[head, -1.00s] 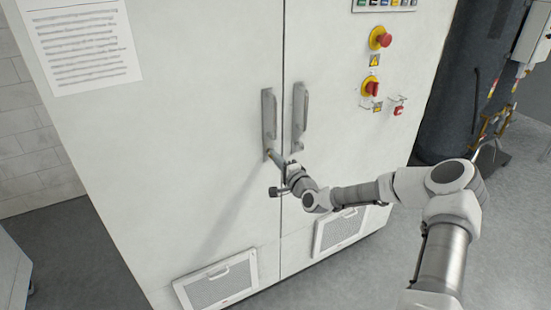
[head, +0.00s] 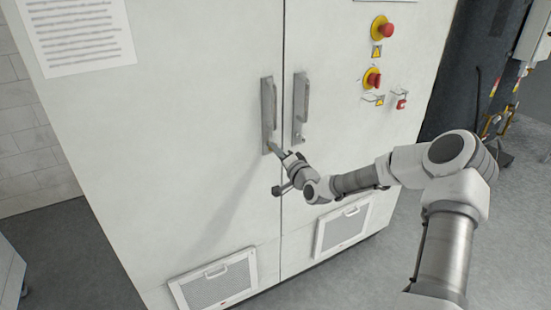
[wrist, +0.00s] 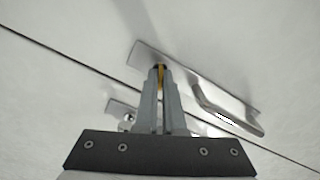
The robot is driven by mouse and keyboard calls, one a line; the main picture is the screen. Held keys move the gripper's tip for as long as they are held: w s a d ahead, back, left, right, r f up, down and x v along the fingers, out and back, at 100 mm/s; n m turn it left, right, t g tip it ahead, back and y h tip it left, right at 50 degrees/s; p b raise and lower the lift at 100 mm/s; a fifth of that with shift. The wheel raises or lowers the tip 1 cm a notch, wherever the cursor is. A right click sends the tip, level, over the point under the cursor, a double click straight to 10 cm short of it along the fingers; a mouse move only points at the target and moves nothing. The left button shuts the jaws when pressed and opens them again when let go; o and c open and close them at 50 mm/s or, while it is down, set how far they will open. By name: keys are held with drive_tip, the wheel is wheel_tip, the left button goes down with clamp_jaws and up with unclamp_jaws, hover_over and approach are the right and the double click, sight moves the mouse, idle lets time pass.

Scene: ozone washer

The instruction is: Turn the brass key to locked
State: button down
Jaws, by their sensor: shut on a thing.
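The brass key (wrist: 161,77) shows as a thin yellow strip between my fingertips in the wrist view. It sits at the lower end of the left door's handle plate (wrist: 148,54). My gripper (wrist: 160,86) is shut on the key, and its fingers hide most of it. In the head view my gripper (head: 273,148) reaches the bottom of the left door handle (head: 268,108). The key is too small and covered there to tell its turn angle.
The right door handle (head: 300,105) stands close beside, across the door seam (head: 283,60). Red knobs on yellow discs (head: 382,28) sit on the right door. Vent grilles (head: 215,285) are low on both doors.

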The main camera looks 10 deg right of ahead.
drive_tip(key=shift+n+b, duration=6.4)
drive_tip(key=shift+b, duration=0.5)
drive_tip(key=c, duration=1)
unclamp_jaws()
